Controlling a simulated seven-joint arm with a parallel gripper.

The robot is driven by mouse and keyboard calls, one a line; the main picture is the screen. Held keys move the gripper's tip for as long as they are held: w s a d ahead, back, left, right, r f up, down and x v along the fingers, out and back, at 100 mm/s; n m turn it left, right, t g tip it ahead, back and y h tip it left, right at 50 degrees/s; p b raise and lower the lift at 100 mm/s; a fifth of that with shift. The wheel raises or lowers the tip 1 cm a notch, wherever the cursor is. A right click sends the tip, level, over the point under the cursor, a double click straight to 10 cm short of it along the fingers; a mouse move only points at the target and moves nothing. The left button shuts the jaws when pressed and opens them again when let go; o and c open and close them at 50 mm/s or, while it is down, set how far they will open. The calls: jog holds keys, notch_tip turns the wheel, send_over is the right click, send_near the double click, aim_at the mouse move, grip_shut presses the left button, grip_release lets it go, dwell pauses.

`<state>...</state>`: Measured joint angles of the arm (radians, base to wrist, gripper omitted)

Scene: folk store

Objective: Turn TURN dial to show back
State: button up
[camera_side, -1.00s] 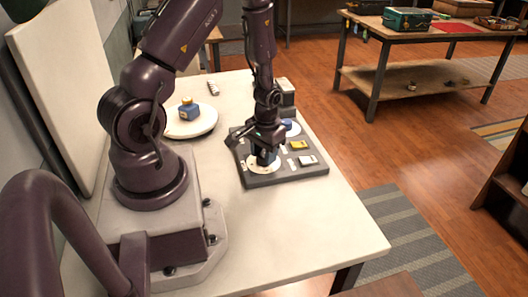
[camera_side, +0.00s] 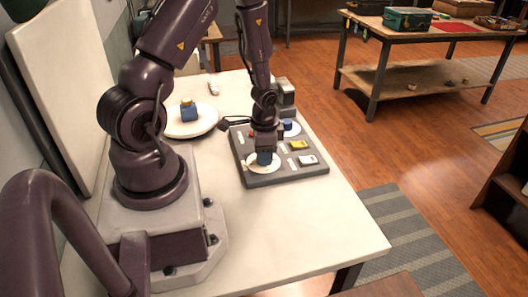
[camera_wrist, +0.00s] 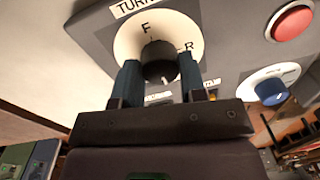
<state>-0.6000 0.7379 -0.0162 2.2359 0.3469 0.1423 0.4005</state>
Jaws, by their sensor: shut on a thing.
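The TURN dial (camera_wrist: 126,40) is a white disc on a dark grey panel (camera_side: 286,178). In the wrist view, the letters F and R show on its face, and the "TURN" label above it is partly cut off. A dark round knob (camera_wrist: 158,52) stands at its centre. My gripper (camera_wrist: 159,66) is shut on this knob, one finger on each side. In the side view, my gripper (camera_side: 265,148) points down onto the dial (camera_side: 252,166). Where the knob points is unclear, as the fingers and knob cover the lower part of the face.
A second white dial with a blue knob (camera_wrist: 271,92) and a red button (camera_wrist: 292,22) are near. Yellow (camera_side: 299,145) and white (camera_side: 307,160) switches sit to the right of the dial. A plate (camera_side: 206,124) holding a blue bottle (camera_side: 188,112) stands behind left. The front of the table is clear.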

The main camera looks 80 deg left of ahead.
dwell(0.4)
jog(key=o, duration=0.9)
jog(key=r, duration=1.3)
jog(key=shift+s+d, duration=0.1)
jog(key=shift+d, duration=0.25)
